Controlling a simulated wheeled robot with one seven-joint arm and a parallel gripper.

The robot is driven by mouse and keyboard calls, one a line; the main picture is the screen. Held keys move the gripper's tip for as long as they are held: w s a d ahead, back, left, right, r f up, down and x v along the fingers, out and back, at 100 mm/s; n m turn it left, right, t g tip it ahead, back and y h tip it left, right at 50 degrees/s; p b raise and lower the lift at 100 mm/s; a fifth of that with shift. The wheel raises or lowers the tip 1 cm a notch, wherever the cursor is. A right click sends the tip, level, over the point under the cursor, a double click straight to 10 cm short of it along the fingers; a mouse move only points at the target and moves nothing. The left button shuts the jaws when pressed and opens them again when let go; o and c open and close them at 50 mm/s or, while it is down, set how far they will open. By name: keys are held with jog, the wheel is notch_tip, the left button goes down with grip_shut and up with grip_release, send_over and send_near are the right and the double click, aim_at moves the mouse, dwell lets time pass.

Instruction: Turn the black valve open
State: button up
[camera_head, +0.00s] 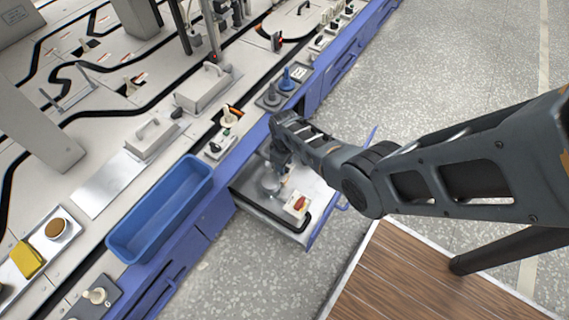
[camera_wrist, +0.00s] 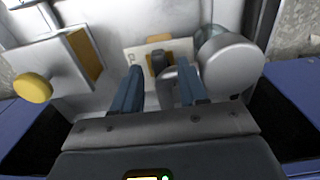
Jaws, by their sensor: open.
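My gripper (camera_wrist: 158,72) is open in the wrist view, its two blue-grey fingers apart. A small dark handle (camera_wrist: 158,62), apparently the black valve, shows between and beyond the fingertips, on a pale plate with a tan block. I cannot tell whether the fingers touch it or how far it is turned. In the head view my gripper (camera_head: 281,163) points down into an open drawer (camera_head: 262,206) below the counter, and my arm hides the handle there.
A silver cylinder (camera_wrist: 230,64) stands close right of the fingers; a box with a yellow knob (camera_wrist: 34,88) is at left. In the head view a red-topped white box (camera_head: 298,204) sits in the drawer. A blue bin (camera_head: 160,212) and a wooden surface (camera_head: 425,275) flank it.

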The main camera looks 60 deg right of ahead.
notch_tip(320, 180, up, 7)
jog(key=p, duration=0.3)
jog(key=shift+f, duration=0.1)
dwell(0.4)
